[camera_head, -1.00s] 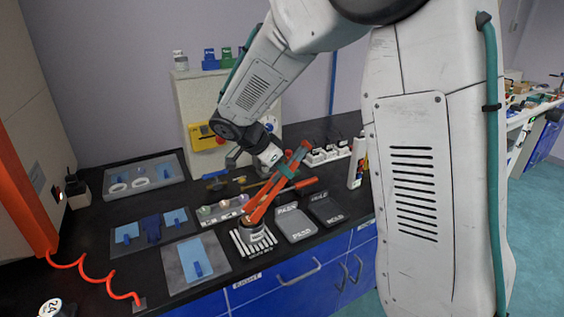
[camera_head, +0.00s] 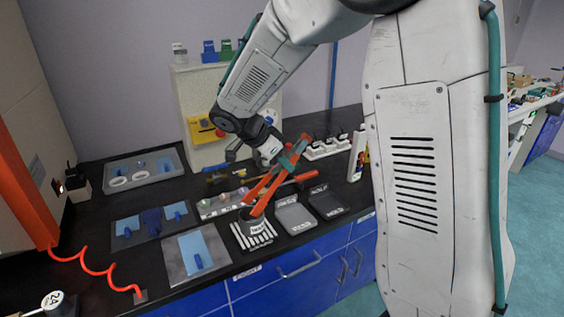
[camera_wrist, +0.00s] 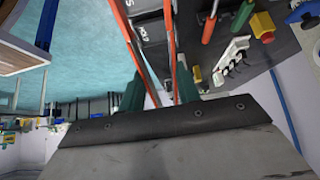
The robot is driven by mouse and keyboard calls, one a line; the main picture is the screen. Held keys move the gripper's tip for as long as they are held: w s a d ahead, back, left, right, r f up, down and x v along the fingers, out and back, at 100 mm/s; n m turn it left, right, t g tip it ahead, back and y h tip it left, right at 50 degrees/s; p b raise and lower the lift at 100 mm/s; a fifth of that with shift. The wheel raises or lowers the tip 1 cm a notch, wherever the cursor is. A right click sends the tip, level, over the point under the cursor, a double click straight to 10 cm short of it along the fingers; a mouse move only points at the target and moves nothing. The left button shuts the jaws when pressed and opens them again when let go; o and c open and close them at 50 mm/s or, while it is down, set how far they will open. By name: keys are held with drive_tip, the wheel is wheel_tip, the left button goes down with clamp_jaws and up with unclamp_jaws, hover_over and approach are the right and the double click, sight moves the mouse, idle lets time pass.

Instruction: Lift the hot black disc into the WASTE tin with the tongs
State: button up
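My gripper (camera_head: 290,158) has teal fingers and is shut on the orange-red tongs (camera_head: 266,194). The tongs slant down and left, their tips at a small dark tin (camera_head: 258,228) with a white label, likely the WASTE tin, beside white slats at the counter's front. I cannot tell whether the tips are inside or above it. In the wrist view my gripper (camera_wrist: 158,95) has a finger on either side of the tongs (camera_wrist: 170,45), whose two arms run apart toward the top edge. I cannot make out the black disc in either view.
A PASS tray (camera_head: 294,217) and a HOLD tray (camera_head: 327,204) lie just right of the tin. A grey mat with a blue sheet (camera_head: 196,258) lies to its left. A shallow specimen tray (camera_head: 222,204) is behind. Blue drawers (camera_head: 285,285) are below the counter edge.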

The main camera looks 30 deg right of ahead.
wheel_tip(320, 180, up, 10)
idle(0.5)
drive_tip(key=shift+f, duration=0.1)
